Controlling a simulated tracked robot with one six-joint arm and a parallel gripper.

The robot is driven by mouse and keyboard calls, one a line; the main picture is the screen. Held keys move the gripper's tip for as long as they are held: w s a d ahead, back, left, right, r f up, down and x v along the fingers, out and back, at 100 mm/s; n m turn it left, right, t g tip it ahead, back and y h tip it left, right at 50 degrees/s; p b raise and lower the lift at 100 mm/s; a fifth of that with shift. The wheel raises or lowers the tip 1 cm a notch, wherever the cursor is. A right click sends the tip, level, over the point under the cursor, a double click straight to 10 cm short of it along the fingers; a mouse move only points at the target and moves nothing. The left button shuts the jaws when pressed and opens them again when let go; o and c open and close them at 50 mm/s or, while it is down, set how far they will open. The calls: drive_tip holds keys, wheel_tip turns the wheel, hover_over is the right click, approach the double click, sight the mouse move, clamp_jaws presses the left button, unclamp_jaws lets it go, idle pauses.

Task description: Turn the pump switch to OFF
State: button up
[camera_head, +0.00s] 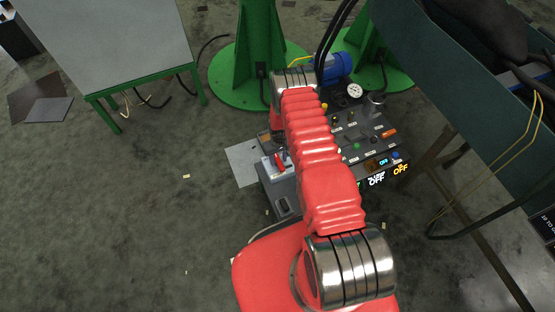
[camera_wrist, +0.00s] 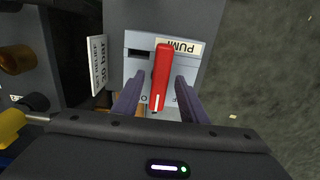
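The pump switch is a red lever (camera_wrist: 161,72) on a pale grey-blue plate (camera_wrist: 136,66), with a partly covered label (camera_wrist: 180,47) reading "PUM" upside down. In the wrist view the lever runs nearly straight up and down, leaning slightly. My gripper (camera_wrist: 159,88) is open, with one dark finger on each side of the lever and a visible gap on both sides. In the head view the red lever (camera_head: 280,162) shows on the left side of the control unit, beside my red arm. My gripper cannot be made out clearly there. The lettering near the fingers is mostly hidden.
A "relief 30 bar" tag (camera_wrist: 98,64) and a brass-coloured knob (camera_wrist: 17,58) lie left of the switch. The control panel (camera_head: 358,135) has lit "OFF" signs (camera_head: 377,181). Green stands (camera_head: 258,60) rise behind, and a grey-topped table (camera_head: 110,40) stands left.

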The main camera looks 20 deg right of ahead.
clamp_jaws()
drive_tip(key=shift+a, duration=0.15)
idle(0.5)
